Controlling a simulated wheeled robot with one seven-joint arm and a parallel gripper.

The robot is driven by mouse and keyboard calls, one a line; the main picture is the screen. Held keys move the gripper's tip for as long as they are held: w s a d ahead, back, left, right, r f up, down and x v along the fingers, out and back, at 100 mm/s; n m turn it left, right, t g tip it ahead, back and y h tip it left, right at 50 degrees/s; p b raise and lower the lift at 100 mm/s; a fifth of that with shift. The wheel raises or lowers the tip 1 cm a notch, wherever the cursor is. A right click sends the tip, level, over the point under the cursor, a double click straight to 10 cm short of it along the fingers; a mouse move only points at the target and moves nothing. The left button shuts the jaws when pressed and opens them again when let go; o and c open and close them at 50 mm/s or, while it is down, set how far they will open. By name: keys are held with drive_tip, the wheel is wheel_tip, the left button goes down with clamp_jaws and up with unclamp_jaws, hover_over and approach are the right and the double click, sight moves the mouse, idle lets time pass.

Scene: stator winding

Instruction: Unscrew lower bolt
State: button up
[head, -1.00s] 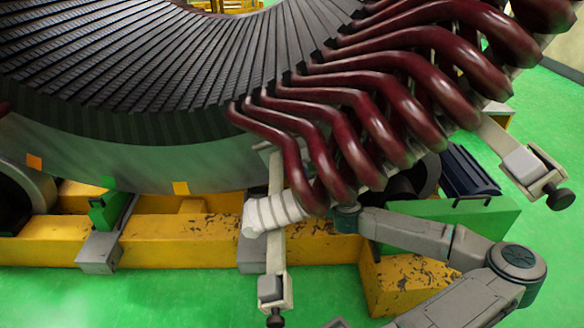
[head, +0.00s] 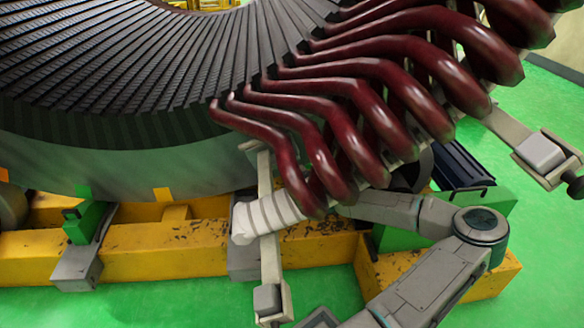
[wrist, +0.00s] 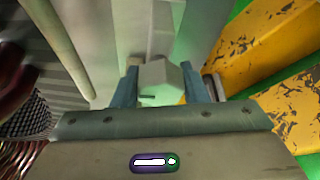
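In the wrist view a pale grey hexagonal bolt head (wrist: 160,82) sits between the two blue fingers of my gripper (wrist: 159,78). The fingers are apart, one on each side of it, with little room beside the head; I see no clear grip on it. A pale bar (wrist: 160,30) runs away beyond the bolt head.
The yellow, chipped support frame (head: 150,255) runs under the stator (head: 130,160); in the wrist view it is at the right. Red coil ends also show at the wrist view's left edge. A second clamp arm (head: 515,140) sticks out at right. Green floor (head: 190,305) is open in front.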

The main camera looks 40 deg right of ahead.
drive_tip(key=c, duration=0.3)
drive_tip(key=shift+r+n+p, duration=0.3)
drive_tip(key=shift+n+p, duration=0.1)
drive_tip(key=shift+p, duration=0.75)
drive_tip(key=shift+n+g+p, duration=0.4)
drive_tip(key=shift+n+p, duration=0.1)
drive_tip(key=shift+p, duration=0.35)
drive_tip(key=shift+f+n+h, duration=0.3)
drive_tip(key=shift+h, duration=0.1)
drive_tip(key=o, duration=1)
drive_tip(key=shift+s, duration=0.1)
drive_tip(key=shift+c, duration=0.2)
